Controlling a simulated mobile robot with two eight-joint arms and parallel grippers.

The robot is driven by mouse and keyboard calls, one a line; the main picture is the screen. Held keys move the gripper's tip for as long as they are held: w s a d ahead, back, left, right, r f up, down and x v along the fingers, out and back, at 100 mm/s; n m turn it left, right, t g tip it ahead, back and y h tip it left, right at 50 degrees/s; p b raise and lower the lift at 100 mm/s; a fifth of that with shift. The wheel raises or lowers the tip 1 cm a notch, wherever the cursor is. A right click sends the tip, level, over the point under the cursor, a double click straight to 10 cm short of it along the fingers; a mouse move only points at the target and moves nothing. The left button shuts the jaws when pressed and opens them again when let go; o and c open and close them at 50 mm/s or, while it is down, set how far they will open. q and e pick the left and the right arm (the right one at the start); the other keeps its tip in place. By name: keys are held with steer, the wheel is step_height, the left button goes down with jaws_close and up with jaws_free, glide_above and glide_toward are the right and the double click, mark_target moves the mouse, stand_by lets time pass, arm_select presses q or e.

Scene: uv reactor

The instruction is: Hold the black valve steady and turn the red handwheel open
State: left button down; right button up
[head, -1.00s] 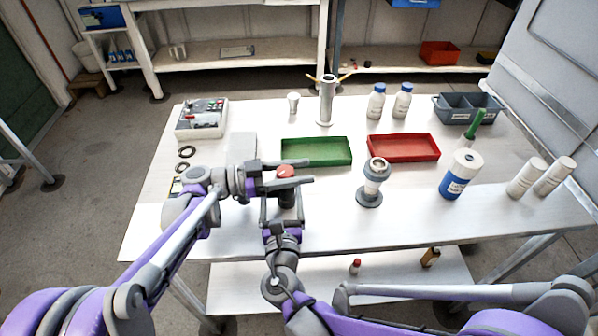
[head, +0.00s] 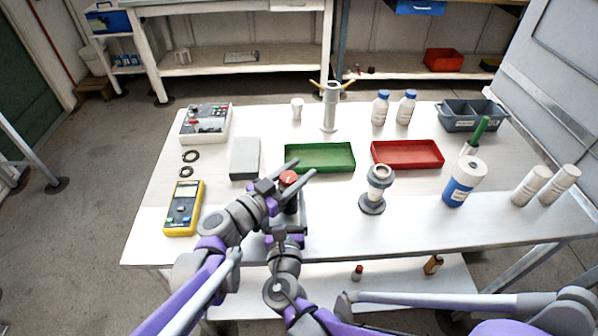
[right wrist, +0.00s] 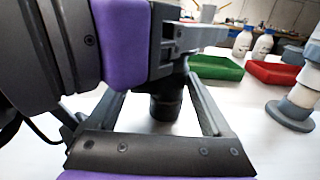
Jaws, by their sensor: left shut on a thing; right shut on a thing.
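The red handwheel (head: 288,177) sits on top of the black valve (head: 292,205), which stands upright on the table. My left gripper (head: 304,168) is shut on the red handwheel, one finger on each side, pointing up and right in the head view. My right gripper (head: 288,208) is shut on the black valve below the handwheel, reaching from the table's front edge. In the right wrist view the lower valve body (right wrist: 166,105) shows between the right gripper's fingers. My left gripper (right wrist: 185,40) covers the top there, hiding the handwheel.
A yellow multimeter (head: 183,209) lies left of the valve, and a grey block (head: 245,158) lies behind it. A green tray (head: 320,168) is just behind the left fingertips. A grey-and-white fitting (head: 373,206) stands to the right. The table between fitting and valve is clear.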

stand_by(0.5)
arm_select(q)
steer(key=shift+c, duration=1.4)
jaws_free()
steer(key=shift+a, duration=0.1)
steer(key=v, duration=1.2)
